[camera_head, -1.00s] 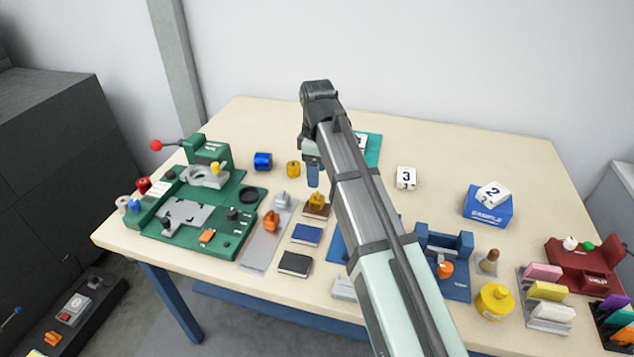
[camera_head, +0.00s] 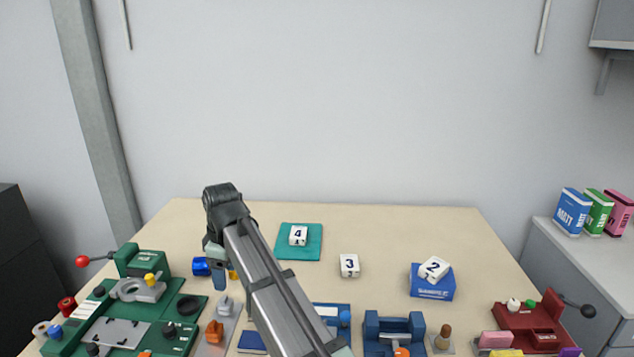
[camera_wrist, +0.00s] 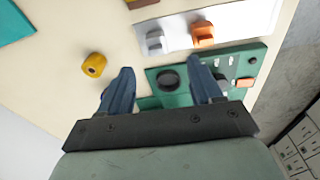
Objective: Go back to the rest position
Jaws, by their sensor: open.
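My gripper (camera_wrist: 158,92) shows in the wrist view with its two blue fingers apart and nothing between them. It hangs above the table (camera_head: 385,225), over the edge of the green machine base (camera_wrist: 205,78). The yellow cylinder (camera_wrist: 94,65) lies apart from the fingers in the wrist view. In the head view my arm mostly hides it.
Block 4 (camera_head: 298,235) sits on a teal mat (camera_head: 313,250). Block 3 (camera_head: 349,265) stands on bare table. Block 2 (camera_head: 434,269) is tilted on a blue box (camera_head: 430,288). A red machine (camera_head: 530,325) is at the right. The table's back strip is clear.

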